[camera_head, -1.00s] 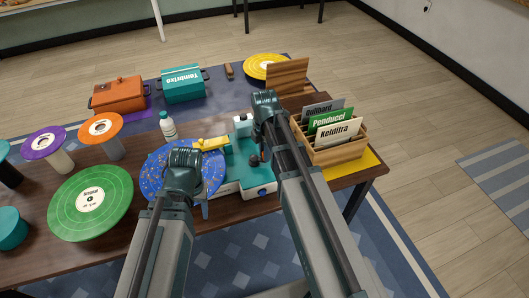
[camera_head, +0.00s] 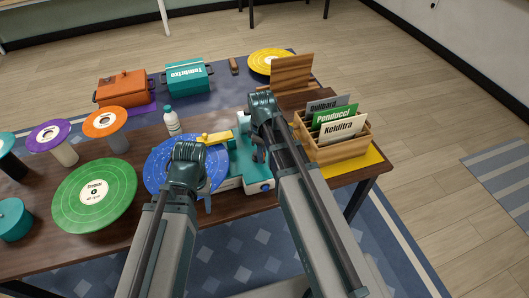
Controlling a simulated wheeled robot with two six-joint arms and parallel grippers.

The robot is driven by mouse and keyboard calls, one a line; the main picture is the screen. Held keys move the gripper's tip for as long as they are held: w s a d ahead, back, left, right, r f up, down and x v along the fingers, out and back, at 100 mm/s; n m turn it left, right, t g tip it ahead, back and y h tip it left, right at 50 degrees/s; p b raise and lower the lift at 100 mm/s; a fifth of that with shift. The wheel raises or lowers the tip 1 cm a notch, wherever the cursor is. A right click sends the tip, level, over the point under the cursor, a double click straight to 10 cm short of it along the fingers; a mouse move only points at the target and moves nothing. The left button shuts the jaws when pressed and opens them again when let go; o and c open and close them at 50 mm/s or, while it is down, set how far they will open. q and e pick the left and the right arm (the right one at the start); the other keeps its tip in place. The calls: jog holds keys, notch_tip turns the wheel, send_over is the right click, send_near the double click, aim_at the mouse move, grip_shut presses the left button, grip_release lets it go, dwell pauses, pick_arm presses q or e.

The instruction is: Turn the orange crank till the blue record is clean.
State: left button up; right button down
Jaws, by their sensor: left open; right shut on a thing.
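The blue record (camera_head: 160,165) lies on the teal and white cleaning machine (camera_head: 243,165), with pale specks on its visible left part. A yellow arm piece (camera_head: 216,137) reaches over its back edge. My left gripper (camera_head: 207,203) is open at the record's front right, and its arm hides part of the record. My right gripper (camera_head: 259,153) is at the machine's right side, shut on what seems to be the orange crank; my arm hides the crank and most of the fingers.
A white bottle (camera_head: 171,121) stands behind the record. A green record (camera_head: 94,195) lies to the left. A wooden record crate (camera_head: 352,146) with several sleeves stands close to my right arm. An orange box (camera_head: 121,89) and a teal box (camera_head: 187,77) stand at the back.

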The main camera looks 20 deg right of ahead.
jog(key=m, duration=0.1)
jog(key=a+m, duration=0.1)
jog(key=m, duration=0.2)
jog(key=shift+a+m, duration=0.3)
jog(key=shift+a, duration=0.05)
jog(key=m, duration=0.1)
jog(key=a+m, duration=0.1)
jog(key=m, duration=0.2)
jog(key=shift+w+a, duration=0.2)
jog(key=shift+w, duration=0.15)
jog(key=m, duration=0.2)
jog(key=w+m, duration=0.1)
jog(key=m, duration=0.1)
jog(key=a+m, duration=0.1)
jog(key=shift+w+m, duration=0.2)
jog(key=shift+m, duration=0.2)
jog(key=shift+w+a+m, duration=0.1)
jog(key=shift+w+m, duration=0.25)
jog(key=shift+m, duration=0.7)
jog(key=shift+w+a+m, duration=0.1)
jog(key=shift+w+m, duration=0.25)
jog(key=shift+m, duration=0.7)
jog(key=c, duration=0.7)
grip_release()
jog(key=shift+c, duration=0.2)
